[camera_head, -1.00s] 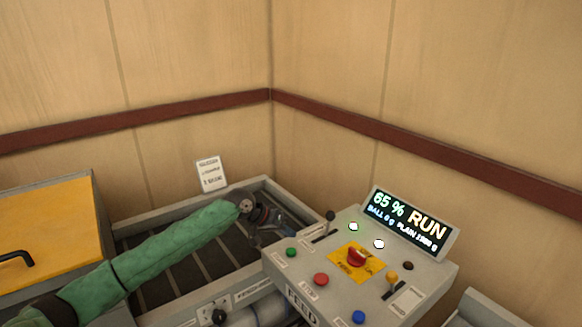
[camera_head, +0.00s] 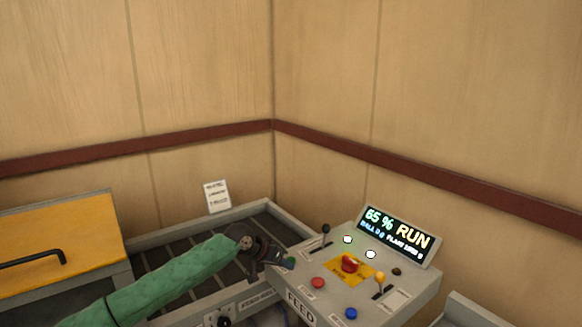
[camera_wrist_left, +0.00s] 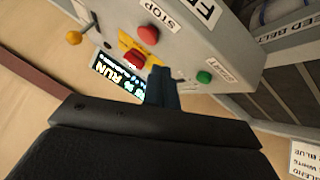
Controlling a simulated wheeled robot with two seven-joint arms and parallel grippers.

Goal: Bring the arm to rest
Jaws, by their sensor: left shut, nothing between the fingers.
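My left gripper (camera_head: 280,262) is shut and empty, at the end of my green-sleeved arm, which comes in from the lower left. Its fingertips are at the left edge of the grey control panel (camera_head: 330,290), close to the green button (camera_head: 290,262). I cannot tell whether they touch it. In the left wrist view, the closed fingers (camera_wrist_left: 163,88) point at the panel, with the green button (camera_wrist_left: 204,77) to their right and clear of them. The display (camera_head: 398,236) reads 65 % RUN. My right gripper is not in view.
A large red button (camera_head: 350,263) sits on a yellow plate, with a smaller red button (camera_head: 318,283), blue button (camera_head: 351,313) and levers around it. The slatted feed belt (camera_head: 165,280) lies behind my arm. A yellow-lidded box (camera_head: 60,235) stands left. Walls close the back.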

